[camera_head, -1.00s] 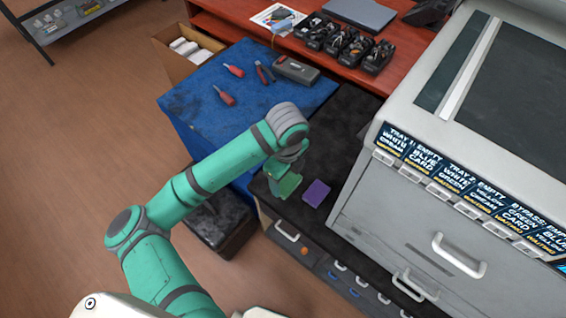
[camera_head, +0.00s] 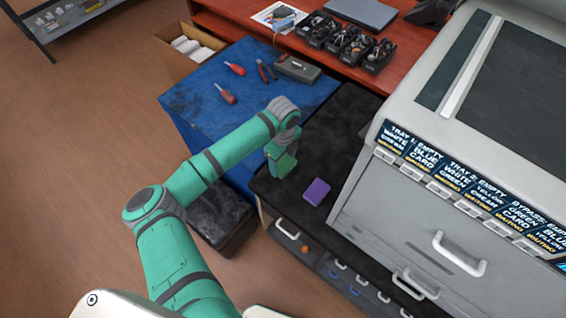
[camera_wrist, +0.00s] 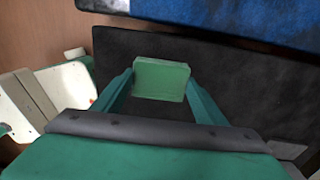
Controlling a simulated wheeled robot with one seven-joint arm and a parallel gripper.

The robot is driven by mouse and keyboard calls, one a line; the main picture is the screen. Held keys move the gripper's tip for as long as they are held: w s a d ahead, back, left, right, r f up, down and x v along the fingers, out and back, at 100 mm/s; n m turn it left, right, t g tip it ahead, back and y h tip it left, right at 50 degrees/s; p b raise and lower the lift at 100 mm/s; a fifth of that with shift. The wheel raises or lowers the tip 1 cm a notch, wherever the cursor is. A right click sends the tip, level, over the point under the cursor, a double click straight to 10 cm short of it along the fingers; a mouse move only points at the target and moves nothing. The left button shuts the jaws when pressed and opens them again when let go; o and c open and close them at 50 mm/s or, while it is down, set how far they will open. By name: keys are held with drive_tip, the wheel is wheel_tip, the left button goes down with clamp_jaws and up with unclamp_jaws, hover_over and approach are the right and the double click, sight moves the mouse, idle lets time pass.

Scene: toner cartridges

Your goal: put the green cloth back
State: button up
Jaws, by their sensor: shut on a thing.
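My gripper (camera_head: 285,152) is over the left end of the black top beside the grey machine, pointing down. It is shut on the green cloth (camera_head: 282,166), a small folded green block. In the wrist view the green cloth (camera_wrist: 162,80) sits between the two fingers, with its broad face toward the camera. The cloth looks raised above the black top, but the exact gap cannot be told. A purple cloth (camera_head: 316,191) lies flat on the black top, to the right of the gripper and apart from it.
A blue-covered table (camera_head: 200,100) with screwdrivers, pliers and a grey case stands behind and left. The grey machine (camera_head: 400,215) with labelled trays rises close on the right. The black top (camera_head: 335,130) is clear behind the purple cloth. A dark box (camera_head: 222,220) stands lower left.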

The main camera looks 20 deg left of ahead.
sight(283, 163)
drive_tip(key=shift+f, duration=0.7)
drive_tip(key=o, duration=1)
drive_tip(key=shift+f, duration=0.15)
wheel_tip(283, 163, up, 12)
drive_tip(key=shift+r, duration=0.2)
